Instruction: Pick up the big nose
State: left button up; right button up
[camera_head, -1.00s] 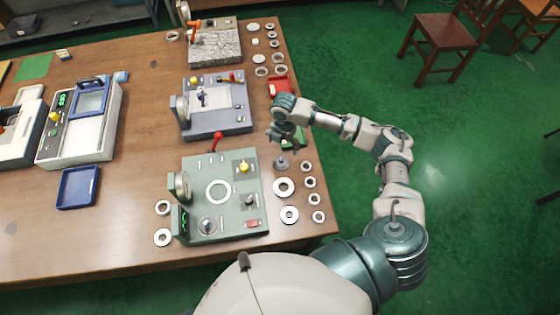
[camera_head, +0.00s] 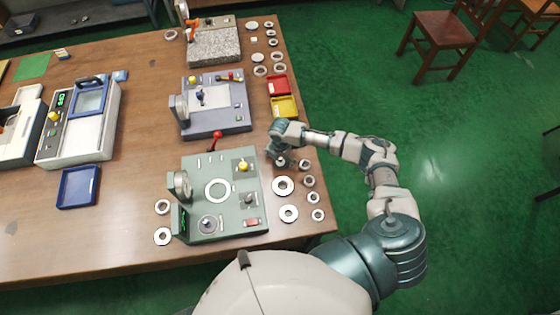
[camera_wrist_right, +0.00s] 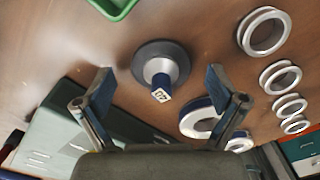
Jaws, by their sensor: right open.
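A grey flanged piece with a short upright stem and a marked square tip, which seems to be the big nose (camera_wrist_right: 161,69), stands on the table in the right wrist view. In the head view it is mostly hidden by my right gripper (camera_head: 279,158). In the wrist view my right gripper (camera_wrist_right: 160,82) is open. Its two fingers are spread to either side of the stem's tip, with nothing held between them. Contact with the piece cannot be made out. My left gripper is not in view.
A green machine (camera_head: 239,208) stands left of the gripper. Several metal rings (camera_head: 283,186) lie along the table's right edge. A yellow tray (camera_head: 284,107) and a red tray (camera_head: 278,85) lie farther back. A green tray (camera_wrist_right: 114,5) shows in the wrist view.

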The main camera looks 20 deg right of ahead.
jog(key=shift+s, duration=0.1)
grip_shut()
